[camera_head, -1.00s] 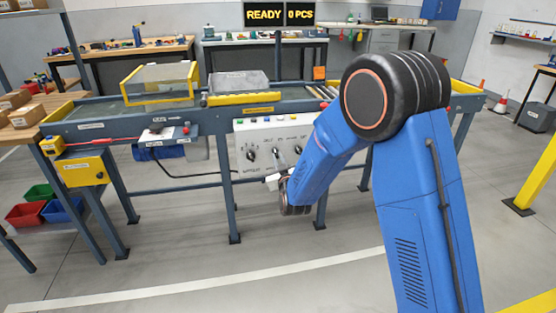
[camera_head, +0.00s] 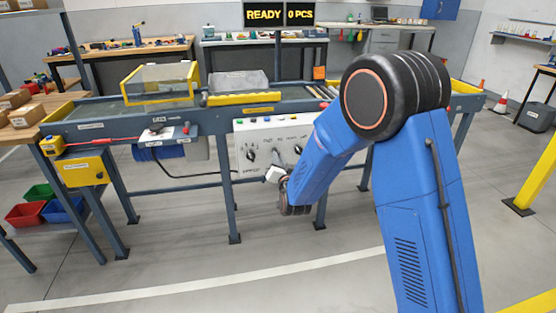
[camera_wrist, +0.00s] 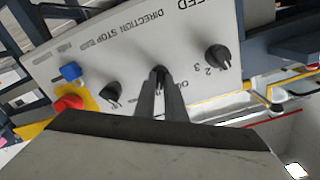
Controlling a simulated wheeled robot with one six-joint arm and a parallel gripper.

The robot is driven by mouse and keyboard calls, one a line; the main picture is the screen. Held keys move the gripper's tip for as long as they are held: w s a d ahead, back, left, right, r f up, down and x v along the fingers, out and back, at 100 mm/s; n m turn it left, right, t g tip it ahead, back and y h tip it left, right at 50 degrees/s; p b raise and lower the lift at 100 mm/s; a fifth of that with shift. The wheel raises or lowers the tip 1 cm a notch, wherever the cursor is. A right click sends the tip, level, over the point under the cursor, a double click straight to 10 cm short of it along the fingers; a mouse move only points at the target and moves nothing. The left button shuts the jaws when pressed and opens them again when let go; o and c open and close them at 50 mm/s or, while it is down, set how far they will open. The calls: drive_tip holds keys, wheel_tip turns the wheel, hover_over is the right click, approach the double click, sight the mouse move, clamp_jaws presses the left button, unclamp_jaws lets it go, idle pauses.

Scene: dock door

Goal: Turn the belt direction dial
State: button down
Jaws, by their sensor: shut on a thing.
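The control panel (camera_head: 243,137) is a white box under the conveyor, also filling the upper wrist view (camera_wrist: 60,57) upside down. The belt direction dial (camera_wrist: 160,70) is the middle black knob, near the DIRECTION lettering. My gripper (camera_wrist: 160,78) has its two dark fingers shut on this dial, which is mostly hidden between the tips. In the head view my wrist and its pale gripper body are in front of the panel, and my arm covers the panel's right side.
A numbered speed knob (camera_wrist: 217,56) and another black knob (camera_wrist: 112,92) flank the fingers. A blue button (camera_wrist: 70,71) and a red button on yellow (camera_wrist: 68,104) are farther left. The conveyor frame (camera_head: 229,200) stands around the panel; the floor in front is clear.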

drive_tip(key=shift+m, duration=0.3)
drive_tip(key=c, duration=1.8)
unclamp_jaws()
drive_tip(key=v, duration=1.7)
drive_tip(key=shift+s+d+r, duration=0.1)
drive_tip(key=shift+s, duration=0.15)
